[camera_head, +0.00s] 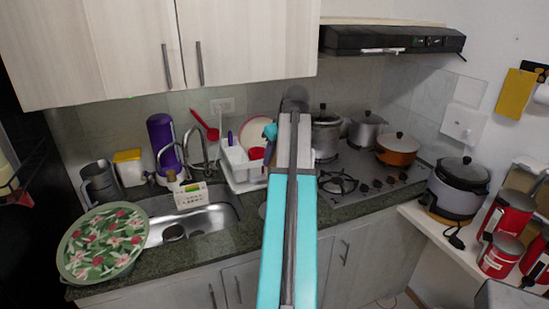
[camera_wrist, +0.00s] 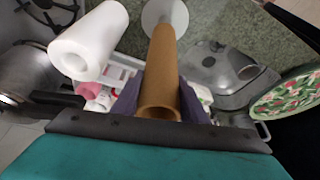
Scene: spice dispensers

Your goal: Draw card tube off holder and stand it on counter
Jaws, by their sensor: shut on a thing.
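The card tube (camera_wrist: 166,70) is a plain brown cardboard cylinder in the middle of the wrist view. Its open end faces the camera. My gripper (camera_wrist: 161,95) is shut on the tube, with one dark finger on each side. Beyond the tube's far end is a round white disc (camera_wrist: 157,12), which looks like the holder's base on the counter. I cannot tell whether a rod is still inside the tube. In the head view my arm hides the gripper, the tube and the holder.
A white paper roll (camera_wrist: 88,42) is close beside the tube. The dish rack (camera_head: 240,165), sink (camera_head: 190,222) and floral tray (camera_head: 103,243) are to the left in the head view. Pots (camera_head: 326,130) and the stove (camera_head: 370,176) are to the right.

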